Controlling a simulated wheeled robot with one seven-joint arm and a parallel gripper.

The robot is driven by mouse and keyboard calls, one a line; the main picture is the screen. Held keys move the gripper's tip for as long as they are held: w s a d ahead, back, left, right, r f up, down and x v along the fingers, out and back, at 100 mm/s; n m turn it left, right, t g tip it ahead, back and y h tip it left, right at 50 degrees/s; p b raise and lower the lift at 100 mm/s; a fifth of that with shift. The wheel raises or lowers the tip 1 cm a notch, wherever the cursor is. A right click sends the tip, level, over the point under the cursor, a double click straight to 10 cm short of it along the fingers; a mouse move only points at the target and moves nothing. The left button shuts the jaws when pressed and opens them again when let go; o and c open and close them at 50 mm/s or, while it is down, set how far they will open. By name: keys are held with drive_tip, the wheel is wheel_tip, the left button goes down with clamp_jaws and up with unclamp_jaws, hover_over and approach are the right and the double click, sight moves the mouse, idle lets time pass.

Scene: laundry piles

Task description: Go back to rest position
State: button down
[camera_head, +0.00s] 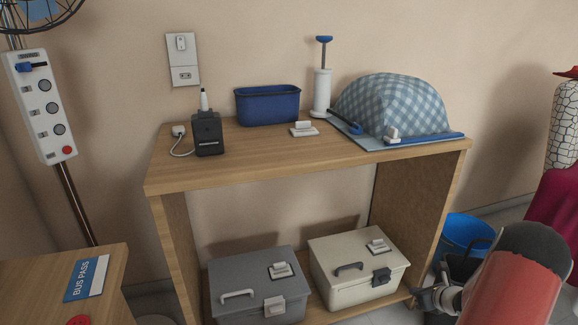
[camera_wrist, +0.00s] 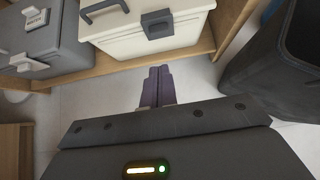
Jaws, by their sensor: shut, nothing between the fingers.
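My gripper (camera_wrist: 159,72) shows in the wrist view with its two purple fingers side by side, shut and empty. It points toward the foot of the wooden shelf unit (camera_wrist: 205,62), over the pale floor.
A grey box (camera_head: 255,262) and a cream box (camera_head: 375,243) stand on the lower shelf. The top bears a blue bin (camera_head: 267,107) and a checked cloth dome (camera_head: 395,105). A blue bucket (camera_head: 466,232) and a dark bin (camera_wrist: 275,75) are close to my arm.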

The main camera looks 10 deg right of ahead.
drive_tip(key=w+a+r+n+y, duration=0.35)
drive_tip(key=a+r+n, duration=0.55)
drive_tip(key=a+r, duration=0.4)
drive_tip(key=s+a+r+n+g, duration=0.35)
drive_tip(key=a+r+n, duration=0.6)
drive_tip(key=a, duration=0.35)
drive_tip(key=s+a+r+n+g, duration=0.1)
drive_tip(key=s+a+r+n, duration=0.55)
drive_tip(key=s+a, duration=0.25)
drive_tip(key=s+a+r+n+h, duration=0.1)
drive_tip(key=s+r+n+h, duration=0.2)
drive_tip(key=s+n, duration=0.6)
drive_tip(key=shift+s+a+n+h, duration=0.2)
drive_tip(key=shift+s+n+h, duration=0.35)
drive_tip(key=shift+s, duration=1.5)
